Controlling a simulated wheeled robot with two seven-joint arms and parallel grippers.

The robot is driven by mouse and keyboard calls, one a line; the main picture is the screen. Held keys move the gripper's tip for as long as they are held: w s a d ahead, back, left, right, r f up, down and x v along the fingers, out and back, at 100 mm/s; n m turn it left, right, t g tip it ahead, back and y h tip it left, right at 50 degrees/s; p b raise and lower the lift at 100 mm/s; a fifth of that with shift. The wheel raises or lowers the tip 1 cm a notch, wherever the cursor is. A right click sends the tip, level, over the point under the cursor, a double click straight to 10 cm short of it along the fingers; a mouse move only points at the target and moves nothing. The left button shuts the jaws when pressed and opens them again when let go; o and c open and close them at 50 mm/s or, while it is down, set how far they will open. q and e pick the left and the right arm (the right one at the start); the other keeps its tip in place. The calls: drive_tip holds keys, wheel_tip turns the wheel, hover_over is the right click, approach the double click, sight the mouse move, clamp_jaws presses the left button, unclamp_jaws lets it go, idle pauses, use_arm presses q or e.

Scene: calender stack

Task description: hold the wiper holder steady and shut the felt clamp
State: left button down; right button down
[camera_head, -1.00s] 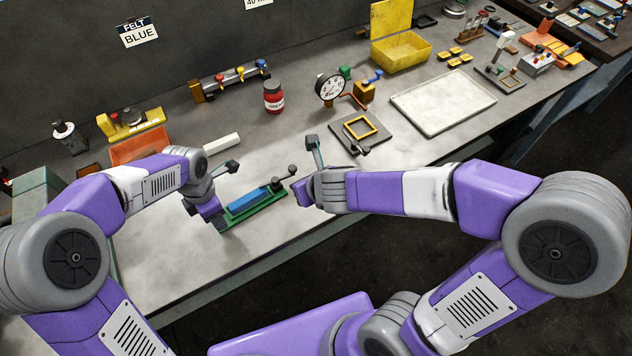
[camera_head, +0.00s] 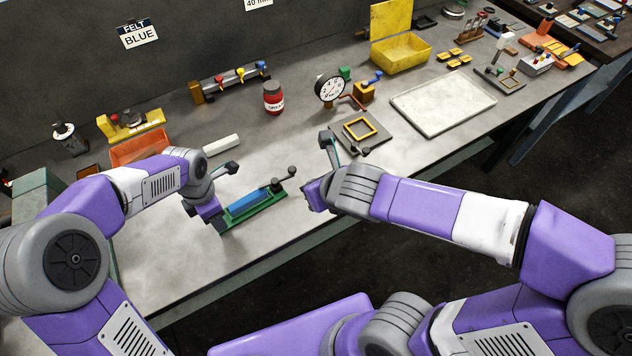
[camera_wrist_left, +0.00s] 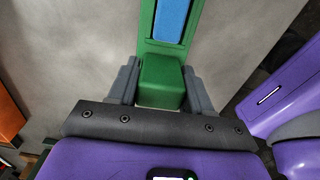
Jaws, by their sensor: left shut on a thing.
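The green wiper holder (camera_head: 265,209) lies on the bench with a blue felt strip (camera_head: 249,203) along it. At its right end is a dark clamp lever with a round knob (camera_head: 292,170), which stands up off the holder. My left gripper (camera_head: 219,218) is shut on the holder's left end. In the left wrist view its two grey fingers press both sides of the green end block (camera_wrist_left: 161,82), with the blue felt (camera_wrist_left: 172,20) beyond.
A white bar (camera_head: 221,145) lies behind the holder. A dark plate with a yellow frame (camera_head: 360,129) is behind my right gripper. A red jar (camera_head: 273,98), a dial gauge (camera_head: 330,88) and a pale tray (camera_head: 443,102) stand farther back. The bench front edge is close.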

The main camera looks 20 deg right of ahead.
use_arm(q)
drive_tip(key=shift+c, duration=2)
unclamp_jaws()
drive_tip(key=shift+r, duration=0.1)
